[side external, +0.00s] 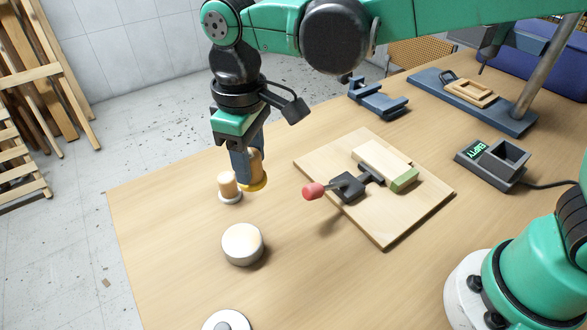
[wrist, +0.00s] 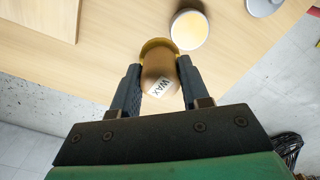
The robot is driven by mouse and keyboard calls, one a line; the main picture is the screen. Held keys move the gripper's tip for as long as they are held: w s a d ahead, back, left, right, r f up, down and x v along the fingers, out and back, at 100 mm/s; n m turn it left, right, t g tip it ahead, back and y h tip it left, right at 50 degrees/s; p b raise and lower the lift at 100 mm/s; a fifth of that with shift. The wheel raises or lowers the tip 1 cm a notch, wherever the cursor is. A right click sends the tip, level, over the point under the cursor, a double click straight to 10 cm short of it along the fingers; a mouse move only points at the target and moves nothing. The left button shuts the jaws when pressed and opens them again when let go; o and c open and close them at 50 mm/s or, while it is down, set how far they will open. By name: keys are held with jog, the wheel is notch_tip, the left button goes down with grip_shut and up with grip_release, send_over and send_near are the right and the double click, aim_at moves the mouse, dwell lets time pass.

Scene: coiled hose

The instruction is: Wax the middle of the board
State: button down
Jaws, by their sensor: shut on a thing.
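My gripper (side external: 246,165) is shut on a tan, rounded wax stick (side external: 258,166) with a yellow lower end. In the wrist view the fingers (wrist: 160,80) press on both sides of the wax stick (wrist: 160,68), and its label reads "WAX". It is held above the table, left of the board. The light wooden board (side external: 382,226) lies flat on the table. A dark toggle clamp (side external: 348,186) with a red handle tip sits on it, beside a pale block (side external: 380,163) with a green end. The board's corner also shows in the wrist view (wrist: 40,18).
A round cream-topped tin (side external: 242,244) stands in front. A white disc (side external: 227,321) lies at the near edge. A grey box reading "EMPTY" (side external: 492,162) and blue fixtures (side external: 377,98) are beyond the board.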

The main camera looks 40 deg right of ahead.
jog(key=w+d+r+m, duration=0.1)
jog(key=d+r+m, duration=0.25)
jog(key=d, duration=0.55)
jog(key=w+d+r+m, duration=0.15)
jog(key=d+m, duration=0.25)
jog(key=d, duration=0.6)
jog(key=shift+n, duration=0.55)
jog(key=shift+s+d+f, duration=0.1)
jog(key=shift+d+f, duration=1.05)
jog(key=shift+f, duration=0.65)
jog(key=shift+w+d+f, duration=0.1)
jog(key=shift+d+f, duration=1.05)
jog(key=shift+f, duration=0.65)
jog(key=shift+s+d+f, duration=0.1)
jog(key=shift+d+f, duration=1.05)
jog(key=shift+f, duration=1.5)
jog(key=shift+s+r, duration=0.1)
jog(key=shift+s, duration=0.8)
jog(key=shift+s+r, duration=0.2)
jog(key=shift+s, duration=0.7)
jog(key=shift+s+r, duration=0.15)
jog(key=shift+s, duration=0.75)
jog(key=shift+s+r, duration=0.2)
jog(key=shift+s, duration=1.95)
jog(key=shift+w, duration=4.7)
jog(key=shift+w+r, duration=0.15)
jog(key=shift+r, duration=0.1)
jog(key=shift+f, duration=0.1)
notch_tip(320, 180, up, 6)
